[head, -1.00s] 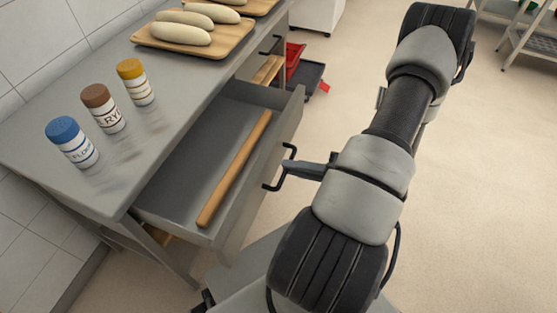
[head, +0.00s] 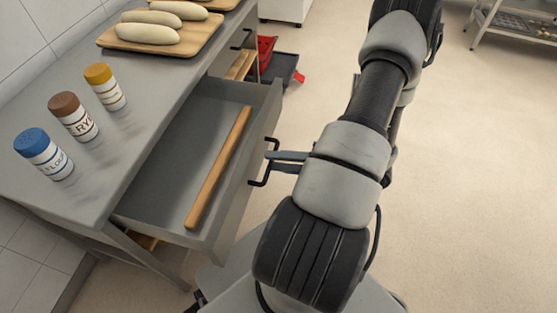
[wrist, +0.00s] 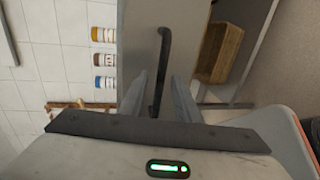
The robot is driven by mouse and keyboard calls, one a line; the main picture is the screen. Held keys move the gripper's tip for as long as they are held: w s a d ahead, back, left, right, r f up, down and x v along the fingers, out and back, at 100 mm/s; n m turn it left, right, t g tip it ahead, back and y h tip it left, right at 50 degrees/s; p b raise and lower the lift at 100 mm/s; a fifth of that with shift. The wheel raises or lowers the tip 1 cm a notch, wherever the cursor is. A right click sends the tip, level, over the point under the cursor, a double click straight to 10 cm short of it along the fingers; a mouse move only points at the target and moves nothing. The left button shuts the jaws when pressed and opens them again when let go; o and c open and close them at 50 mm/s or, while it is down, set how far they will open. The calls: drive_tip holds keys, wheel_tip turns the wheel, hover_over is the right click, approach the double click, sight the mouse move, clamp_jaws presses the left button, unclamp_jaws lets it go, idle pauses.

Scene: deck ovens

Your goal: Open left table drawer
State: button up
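The left table drawer (head: 172,190) is pulled well out from under the grey worktop. A wooden rolling pin (head: 218,168) lies inside it. Its dark bar handle (head: 267,150) is on the drawer's front face. My gripper (head: 272,161) is at this handle. In the wrist view, the handle (wrist: 163,62) runs between the two fingers of my gripper (wrist: 159,88), with a gap visible on each side. The fingers are apart and I see no grip on the bar. The arm hides part of the floor in the head view.
Blue-, brown- and yellow-capped jars (head: 73,117) stand on the worktop (head: 140,95), with a wooden board (head: 195,46) of dough loaves behind. A second drawer handle (head: 240,39) and a red bin (head: 266,50) are farther back. The floor right of my arm is clear.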

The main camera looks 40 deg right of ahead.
drive_tip(key=p+v, duration=0.1)
drive_tip(key=v, duration=1.6)
drive_tip(key=shift+s, duration=0.2)
drive_tip(key=shift+d, duration=0.1)
